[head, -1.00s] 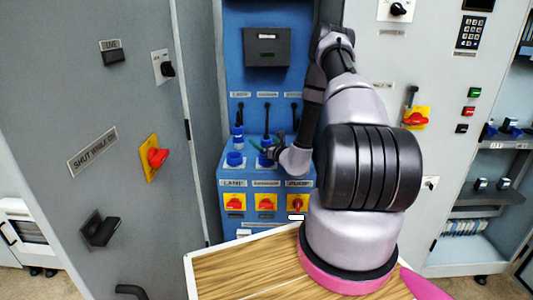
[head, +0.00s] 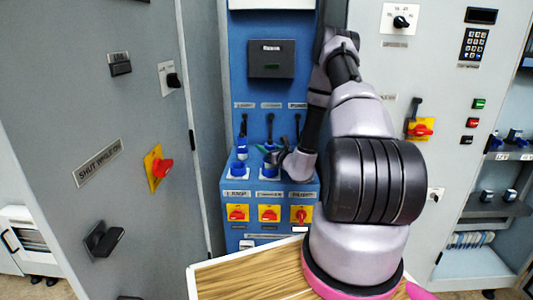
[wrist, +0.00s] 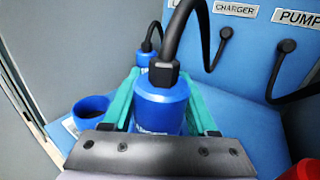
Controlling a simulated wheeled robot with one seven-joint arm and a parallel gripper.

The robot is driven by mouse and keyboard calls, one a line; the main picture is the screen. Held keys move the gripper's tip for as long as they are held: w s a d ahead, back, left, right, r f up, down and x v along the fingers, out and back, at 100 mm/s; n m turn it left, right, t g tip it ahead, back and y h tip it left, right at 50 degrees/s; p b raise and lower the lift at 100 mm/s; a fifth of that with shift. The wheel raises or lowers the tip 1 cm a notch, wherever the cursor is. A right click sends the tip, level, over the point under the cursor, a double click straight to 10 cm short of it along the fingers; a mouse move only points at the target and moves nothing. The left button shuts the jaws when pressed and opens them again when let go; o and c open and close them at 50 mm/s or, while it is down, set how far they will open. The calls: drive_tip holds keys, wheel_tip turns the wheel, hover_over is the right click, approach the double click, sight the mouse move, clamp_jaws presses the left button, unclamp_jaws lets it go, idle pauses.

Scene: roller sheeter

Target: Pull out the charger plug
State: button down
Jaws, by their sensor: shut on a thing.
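The charger plug (wrist: 160,106) is a blue cylinder with a black cable that loops up to the wall near the CHARGER label (wrist: 234,8). My gripper (wrist: 160,82) has its teal fingers shut on the plug, one on each side. In the head view my gripper (head: 275,157) is at the middle socket of the blue panel, with the plug's blue body (head: 270,146) just above it. The middle blue socket (head: 268,172) shows partly below. My gripper hides the plug's lower end in the wrist view, so I cannot tell whether it is seated.
An open blue socket (wrist: 91,110) is at the left, with another blue plug (wrist: 144,58) behind it. Red and yellow switches (head: 238,213) line the panel's front. A grey cabinet (head: 90,190) stands close on the left. A wooden tabletop (head: 250,275) is in front.

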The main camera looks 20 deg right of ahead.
wheel_tip(320, 180, up, 14)
drive_tip(key=shift+f, duration=0.2)
idle(0.9)
idle(0.4)
